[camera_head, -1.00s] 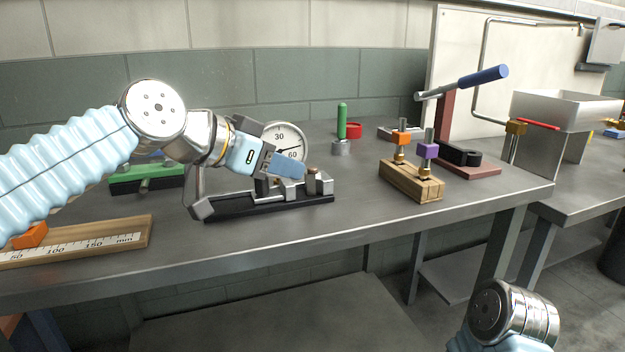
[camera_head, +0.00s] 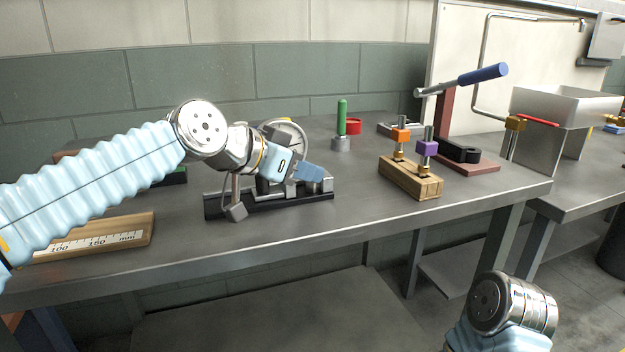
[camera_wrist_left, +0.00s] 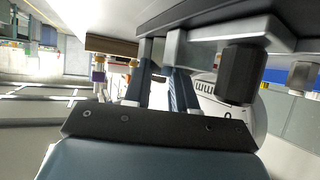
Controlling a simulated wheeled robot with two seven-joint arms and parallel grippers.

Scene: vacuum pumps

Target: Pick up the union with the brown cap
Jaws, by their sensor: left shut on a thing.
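My left gripper (camera_head: 312,176) is at the right part of the long dark fixture with grey blocks (camera_head: 240,203) on the bench. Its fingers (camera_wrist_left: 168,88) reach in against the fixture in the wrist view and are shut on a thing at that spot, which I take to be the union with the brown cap. The fingers hide the union, and no brown cap shows. A dark hexagonal part (camera_wrist_left: 241,73) of the fixture stands beside the fingers. My right arm shows only in part at the bottom right, and its gripper is out of view.
A round gauge (camera_head: 294,135) stands just behind the gripper. A wooden block (camera_head: 412,180) with orange- and purple-capped fittings is to the right, near a lever press (camera_head: 450,125). A wooden ruler (camera_head: 110,240) lies front left. The bench's front middle is clear.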

